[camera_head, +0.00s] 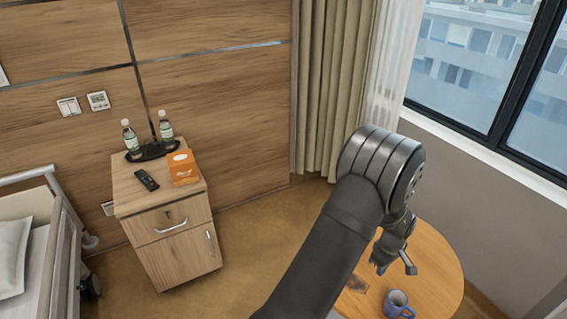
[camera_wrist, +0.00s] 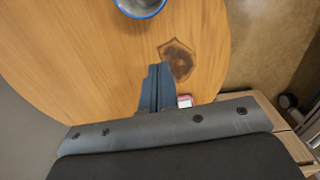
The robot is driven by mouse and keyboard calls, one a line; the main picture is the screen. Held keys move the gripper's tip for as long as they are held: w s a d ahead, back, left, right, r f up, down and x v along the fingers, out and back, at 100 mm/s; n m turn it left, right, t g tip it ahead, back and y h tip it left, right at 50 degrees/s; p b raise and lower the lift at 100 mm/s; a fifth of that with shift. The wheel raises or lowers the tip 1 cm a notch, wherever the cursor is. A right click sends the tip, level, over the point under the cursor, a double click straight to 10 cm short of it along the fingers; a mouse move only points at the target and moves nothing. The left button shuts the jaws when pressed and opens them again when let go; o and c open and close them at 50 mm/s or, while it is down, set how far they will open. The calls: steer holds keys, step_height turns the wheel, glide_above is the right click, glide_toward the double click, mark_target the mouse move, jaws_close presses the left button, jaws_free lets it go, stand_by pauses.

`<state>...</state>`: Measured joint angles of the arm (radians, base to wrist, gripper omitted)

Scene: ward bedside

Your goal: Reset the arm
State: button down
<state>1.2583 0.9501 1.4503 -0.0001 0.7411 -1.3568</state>
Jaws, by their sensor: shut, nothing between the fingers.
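My arm reaches from the bottom of the head view out over a round wooden table (camera_head: 436,262). My gripper (camera_head: 394,262) is above the table, partly hidden by my own arm. In the wrist view its two fingers (camera_wrist: 155,72) lie together, shut, with nothing between them. They point over the bare wooden tabletop (camera_wrist: 75,65).
A blue mug (camera_head: 396,303) stands on the table near my gripper. A bedside cabinet (camera_head: 170,238) holds bottles, an orange box and a remote. Windows are at right.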

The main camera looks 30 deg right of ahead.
step_height(320, 180, down, 10)
steer(key=shift+r, duration=0.1)
steer(key=s, duration=0.2)
steer(key=shift+s+d, duration=0.15)
steer(key=shift+s, duration=0.8)
steer(key=shift+w, duration=0.1)
